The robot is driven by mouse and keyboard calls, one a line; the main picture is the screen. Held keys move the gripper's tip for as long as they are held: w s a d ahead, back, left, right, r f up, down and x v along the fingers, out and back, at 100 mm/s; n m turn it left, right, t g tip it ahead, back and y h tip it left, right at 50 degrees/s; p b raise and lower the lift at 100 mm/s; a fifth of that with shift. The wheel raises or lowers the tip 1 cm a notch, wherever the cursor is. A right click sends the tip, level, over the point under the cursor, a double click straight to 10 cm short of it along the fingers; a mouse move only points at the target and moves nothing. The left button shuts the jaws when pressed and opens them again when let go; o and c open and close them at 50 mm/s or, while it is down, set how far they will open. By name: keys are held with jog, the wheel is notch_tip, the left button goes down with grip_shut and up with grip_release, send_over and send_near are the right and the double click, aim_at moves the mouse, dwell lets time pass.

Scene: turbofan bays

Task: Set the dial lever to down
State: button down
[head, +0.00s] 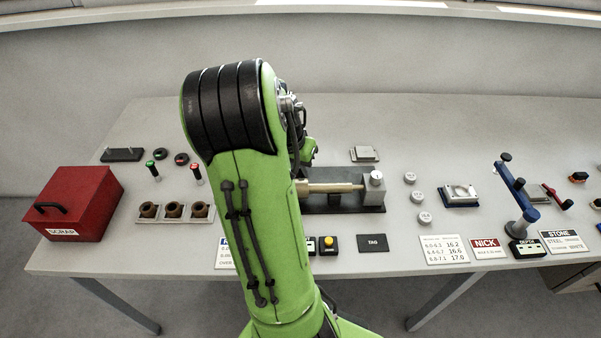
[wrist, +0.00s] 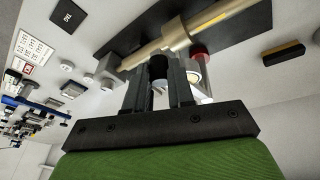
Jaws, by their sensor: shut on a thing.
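In the wrist view, my gripper (wrist: 157,82) is shut on a small black cylindrical knob (wrist: 158,66), which looks like the dial lever's end. The knob sits between the two dark fingers, close to a brass rod (wrist: 205,24). A red-rimmed round part with a pale face (wrist: 196,72), perhaps the dial, is just right of the fingers and partly hidden by them. Which way the lever points cannot be told. In the head view, my green arm hides the gripper, knob and dial. The brass rod (head: 335,187) shows on a black base plate (head: 345,208).
A grey block (head: 373,192) stands at the rod's right end. A red scrap box (head: 78,203) is at the left. A tray with several brown rings (head: 174,212) and a yellow button (head: 330,240) are near the arm. A blue stand (head: 518,195) is at the right.

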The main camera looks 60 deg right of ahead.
jog(key=f+b, duration=0.1)
jog(key=f+h+b, duration=0.1)
jog(key=shift+s+a+f, duration=0.15)
jog(key=shift+a+f, duration=0.15)
jog(key=shift+a, duration=0.1)
jog(key=shift+s+a+f+b, duration=0.1)
jog(key=shift+f+b, duration=0.35)
jog(key=shift+b, duration=0.15)
jog(key=shift+s+a+f+b, duration=0.1)
jog(key=shift+f+b, duration=0.35)
jog(key=shift+b, duration=0.15)
jog(key=c, duration=1)
grip_release()
jog(key=shift+r, duration=0.1)
jog(key=shift+w, duration=0.1)
jog(key=p+v, duration=0.1)
jog(key=v, duration=0.4)
jog(key=p+v, duration=0.2)
jog(key=v, duration=0.3)
jog(key=p+v, duration=0.1)
jog(key=v, duration=0.4)
jog(key=shift+s+r, duration=0.25)
jog(key=shift+r, duration=0.15)
